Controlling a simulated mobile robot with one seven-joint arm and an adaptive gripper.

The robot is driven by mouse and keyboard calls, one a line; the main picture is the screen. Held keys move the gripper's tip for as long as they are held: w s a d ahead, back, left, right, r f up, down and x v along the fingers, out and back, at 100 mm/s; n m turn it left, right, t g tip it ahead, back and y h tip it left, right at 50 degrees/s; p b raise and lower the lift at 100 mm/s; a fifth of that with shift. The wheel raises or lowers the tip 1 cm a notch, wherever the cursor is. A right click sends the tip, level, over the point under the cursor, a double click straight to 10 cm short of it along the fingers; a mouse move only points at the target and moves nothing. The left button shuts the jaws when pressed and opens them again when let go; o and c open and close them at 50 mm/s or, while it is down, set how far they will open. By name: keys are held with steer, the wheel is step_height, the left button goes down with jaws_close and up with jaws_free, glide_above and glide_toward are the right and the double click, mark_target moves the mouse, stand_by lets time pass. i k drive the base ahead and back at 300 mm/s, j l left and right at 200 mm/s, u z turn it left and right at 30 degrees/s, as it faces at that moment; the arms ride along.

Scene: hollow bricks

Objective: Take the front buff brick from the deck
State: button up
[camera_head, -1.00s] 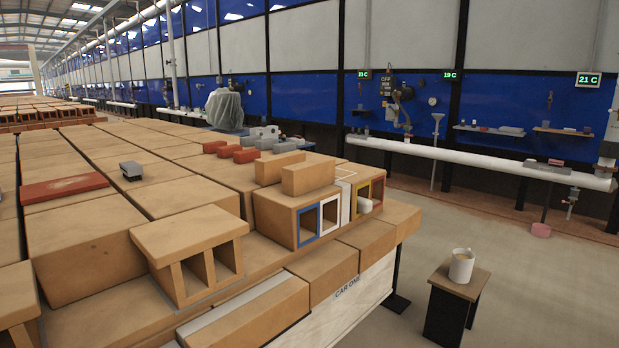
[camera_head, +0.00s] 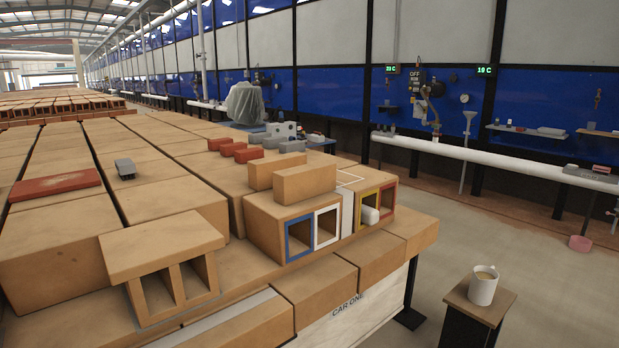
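Two small buff bricks lie side by side on the top deck (camera_head: 262,206) of a large hollow block. The front buff brick (camera_head: 305,185) is nearer to me, and its long face and right end show. The rear buff brick (camera_head: 264,173) lies just behind it and is partly hidden by it. The block's front has a blue-framed opening (camera_head: 289,239) and a white-framed opening (camera_head: 316,228). My gripper is not in view.
Red and grey small bricks stand behind. A mug (camera_head: 483,287) stands on a stool (camera_head: 508,298). Large bricks fill the left; floor is open at right.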

mark_target(295, 184)
steer(key=i+l+u, duration=0.1)
steer(key=l, duration=0.25)
steer(key=i+l+u, duration=0.1)
steer(key=i+l, duration=0.15)
steer(key=l, duration=0.15)
steer(key=i+l+u, duration=0.1)
steer(key=l, duration=0.3)
steer(key=i+l+u, duration=0.1)
steer(key=l, duration=0.3)
steer(key=i+l+u, duration=0.1)
steer(key=l, duration=0.3)
steer(key=i+l+u, duration=0.1)
steer(key=l, duration=0.3)
steer(key=i+l+u, duration=0.1)
steer(key=l, duration=0.3)
steer(key=i+l+u, duration=0.1)
steer(key=i+l, duration=0.4)
steer(key=l, duration=0.3)
steer(key=i+l+u, duration=0.1)
steer(key=i, duration=0.65)
